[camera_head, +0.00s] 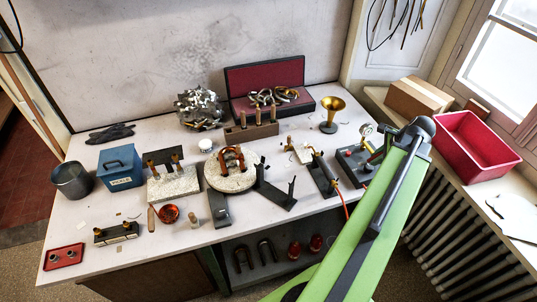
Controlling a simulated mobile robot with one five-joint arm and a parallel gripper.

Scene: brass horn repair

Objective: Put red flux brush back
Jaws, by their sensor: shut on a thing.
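I cannot make out a red flux brush anywhere in the head view. A wooden rack (250,132) with several upright handles stands at the back middle of the white bench (110,238). A small red-orange bowl (169,213) sits near the front edge, with a brown wooden handle (151,217) beside it. My green arm reaches up from the bottom right over the bench's right end. My gripper does not show; the arm's dark joint and green link hide what lies behind them.
A blue box (120,167), a metal bucket (72,180) and a red tray (63,257) stand on the left. A round pale plate (231,182) sits mid-bench, a brass bell (331,110) at the back right. A red bin (474,148) stands on the right ledge.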

